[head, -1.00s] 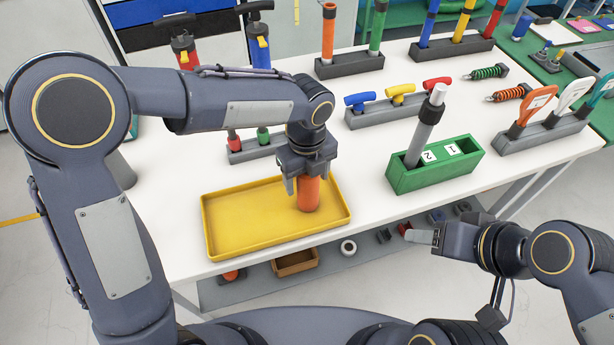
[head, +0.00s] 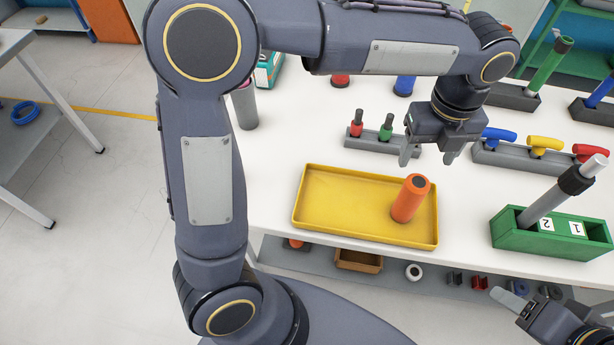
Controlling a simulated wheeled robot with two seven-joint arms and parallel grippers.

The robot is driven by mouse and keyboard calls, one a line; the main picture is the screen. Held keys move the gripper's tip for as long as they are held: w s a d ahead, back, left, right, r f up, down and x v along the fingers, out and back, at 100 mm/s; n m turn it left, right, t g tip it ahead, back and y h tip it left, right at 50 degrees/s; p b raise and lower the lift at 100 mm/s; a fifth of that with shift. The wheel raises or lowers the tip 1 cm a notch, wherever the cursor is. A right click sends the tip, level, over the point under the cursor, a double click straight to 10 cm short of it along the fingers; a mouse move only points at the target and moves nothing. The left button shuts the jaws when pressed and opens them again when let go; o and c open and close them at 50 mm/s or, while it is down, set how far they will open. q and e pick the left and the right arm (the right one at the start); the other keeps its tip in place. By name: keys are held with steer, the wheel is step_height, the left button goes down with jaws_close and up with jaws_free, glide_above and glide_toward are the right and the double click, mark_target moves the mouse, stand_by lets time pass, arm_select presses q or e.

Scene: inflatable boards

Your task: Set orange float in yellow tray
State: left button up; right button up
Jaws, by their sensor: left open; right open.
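The orange float (head: 410,199) is a short orange cylinder with a dark round spot on its top. It stands upright, leaning slightly in the picture, inside the yellow tray (head: 330,208) toward the tray's right end. My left gripper (head: 432,160) is open and empty, above and behind the float, apart from it. My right gripper (head: 510,298) is at the lower right, partly cut off by the frame edge, open and away from the tray.
A green box (head: 540,238) with a grey tube stands right of the tray. Behind are a grey holder with red and green pegs (head: 372,138) and a rack with blue, yellow and red handles (head: 530,156). A grey cylinder (head: 244,106) stands left. A lower shelf holds small parts.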

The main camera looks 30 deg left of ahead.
arm_select(q)
steer(key=s+a+r+n+t+h, duration=0.1)
steer(key=s+a+n, duration=0.2)
steer(key=a+n, duration=0.4)
steer(key=s+a+r+n+t+h, duration=0.1)
steer(key=s+a+n, duration=0.3)
steer(key=a+n, duration=0.25)
steer(key=s+a+f+n+t+h, duration=0.1)
steer(key=s+a+f+n, duration=0.1)
steer(key=s+n, duration=0.3)
steer(key=s+a+f+n+t, duration=0.2)
steer(key=s+a+f+n, duration=0.1)
steer(key=n, duration=1)
steer(key=s+a, duration=0.1)
steer(key=s, duration=0.1)
steer(key=shift+s+a+f+t+h, duration=0.25)
steer(key=shift+s+f+t+h, duration=0.05)
steer(key=shift+s+f+h, duration=0.1)
